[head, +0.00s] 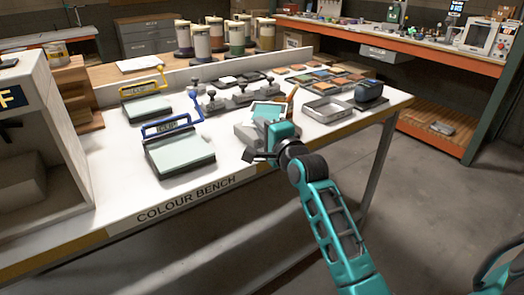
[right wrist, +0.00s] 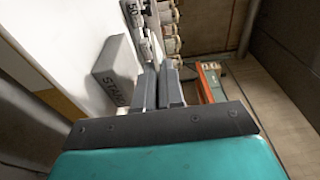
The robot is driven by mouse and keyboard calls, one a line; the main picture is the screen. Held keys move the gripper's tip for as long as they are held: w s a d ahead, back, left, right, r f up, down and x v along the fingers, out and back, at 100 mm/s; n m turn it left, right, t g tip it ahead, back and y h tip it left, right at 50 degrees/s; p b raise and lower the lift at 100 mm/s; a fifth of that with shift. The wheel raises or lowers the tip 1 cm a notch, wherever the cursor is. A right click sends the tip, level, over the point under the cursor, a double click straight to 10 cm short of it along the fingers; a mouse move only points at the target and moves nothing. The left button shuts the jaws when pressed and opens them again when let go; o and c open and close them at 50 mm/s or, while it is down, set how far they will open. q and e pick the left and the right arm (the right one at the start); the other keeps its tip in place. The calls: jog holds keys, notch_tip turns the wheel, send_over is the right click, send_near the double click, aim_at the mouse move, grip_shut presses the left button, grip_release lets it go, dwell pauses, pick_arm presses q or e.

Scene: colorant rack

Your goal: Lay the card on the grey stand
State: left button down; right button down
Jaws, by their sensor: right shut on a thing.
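The card (head: 267,111), teal with a pale edge, shows in the head view just beyond my right gripper (head: 274,123), over or beside the grey stand (head: 246,132). My right gripper is shut on the card; its fingers, close together, also show in the right wrist view (right wrist: 160,72), but the card is not clear there. The grey block lettered STAND (right wrist: 115,72) lies just left of these fingers in the right wrist view. In the head view my gripper partly hides the stand, and contact between card and stand cannot be told. My left gripper is not in view.
The white colour bench (head: 228,165) holds two clamp-like frames with pale plates (head: 181,152) (head: 147,108) on the left. Grey weights (head: 213,105) stand behind the stand. A metal tray (head: 326,109) and a dark device (head: 370,95) are at right. The bench front is clear.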

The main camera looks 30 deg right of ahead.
aim_at(262, 159)
jog(key=shift+f, duration=0.85)
notch_tip(262, 159, down, 4)
jog(key=shift+r+b, duration=0.2)
jog(key=shift+b, duration=0.35)
jog(key=shift+f, duration=0.25)
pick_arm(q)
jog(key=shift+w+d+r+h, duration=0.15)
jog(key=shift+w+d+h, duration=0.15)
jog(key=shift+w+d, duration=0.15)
pick_arm(e)
jog(key=c, duration=1.3)
grip_release()
jog(key=shift+f, duration=0.15)
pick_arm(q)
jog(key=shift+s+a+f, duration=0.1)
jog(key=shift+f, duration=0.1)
pick_arm(e)
jog(key=shift+o, duration=0.3)
